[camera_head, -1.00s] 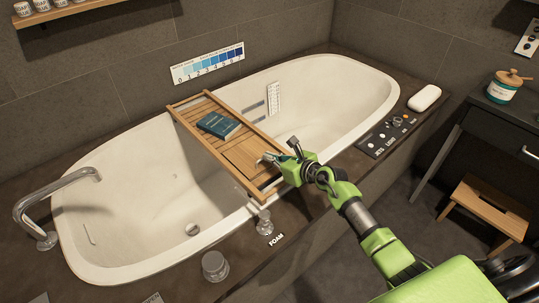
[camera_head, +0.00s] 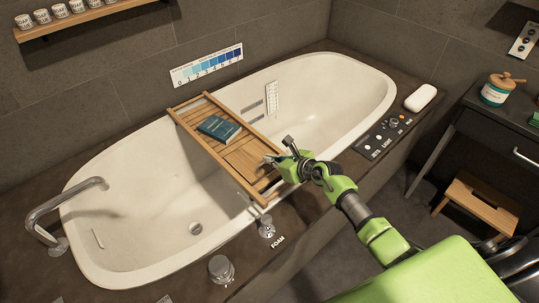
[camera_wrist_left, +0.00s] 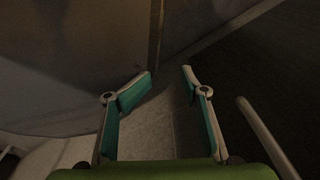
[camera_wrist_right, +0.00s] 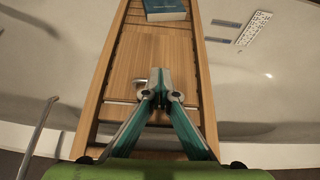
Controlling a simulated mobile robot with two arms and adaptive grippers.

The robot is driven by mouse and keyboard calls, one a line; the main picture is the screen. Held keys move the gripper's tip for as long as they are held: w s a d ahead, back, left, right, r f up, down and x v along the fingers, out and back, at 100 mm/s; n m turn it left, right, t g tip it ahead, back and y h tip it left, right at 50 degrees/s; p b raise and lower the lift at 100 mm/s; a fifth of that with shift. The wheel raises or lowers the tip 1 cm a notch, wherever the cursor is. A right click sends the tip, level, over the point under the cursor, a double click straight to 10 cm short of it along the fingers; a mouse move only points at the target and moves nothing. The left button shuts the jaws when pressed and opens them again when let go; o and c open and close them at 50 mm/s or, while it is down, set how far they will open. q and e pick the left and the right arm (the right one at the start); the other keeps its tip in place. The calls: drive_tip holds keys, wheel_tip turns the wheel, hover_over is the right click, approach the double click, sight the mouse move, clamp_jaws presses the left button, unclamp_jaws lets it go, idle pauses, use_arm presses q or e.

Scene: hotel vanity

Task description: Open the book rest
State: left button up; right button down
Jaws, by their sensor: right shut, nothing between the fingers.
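A slatted wooden bath tray (camera_head: 187,110) lies across the bathtub. The book rest appears to be the flat wooden panel (camera_head: 243,158) at its near end. It lies down in the tray; the right wrist view also shows this panel (camera_wrist_right: 130,70), with a small metal bar (camera_wrist_right: 120,101) partly behind my finger. A dark teal book (camera_head: 219,128) lies on the tray beyond the panel. My right gripper (camera_head: 268,158) is over the near part of the panel, shut and empty; its tips (camera_wrist_right: 159,75) hide part of the panel. My left gripper (camera_wrist_left: 168,76) is open and empty, away from the tray.
The white bathtub (camera_head: 130,250) surrounds the tray's underside. A chrome faucet (camera_head: 60,203) stands at left. A knob labelled FOAM (camera_head: 266,229) and a glass-like knob (camera_head: 221,268) sit on the near ledge. A wooden stool (camera_head: 478,203) stands at right.

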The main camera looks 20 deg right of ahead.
use_arm(q)
drive_tip(key=shift+s+a+r+p, duration=0.2)
drive_tip(key=shift+s+p, duration=0.1)
drive_tip(key=shift+s, duration=0.15)
use_arm(e)
drive_tip(key=shift+r, duration=0.1)
use_arm(q)
drive_tip(key=shift+w, duration=0.1)
idle(0.8)
use_arm(e)
drive_tip(key=shift+s+d+r, duration=0.2)
drive_tip(key=shift+s, duration=0.2)
drive_tip(key=v, duration=0.7)
drive_tip(key=shift+r, duration=0.2)
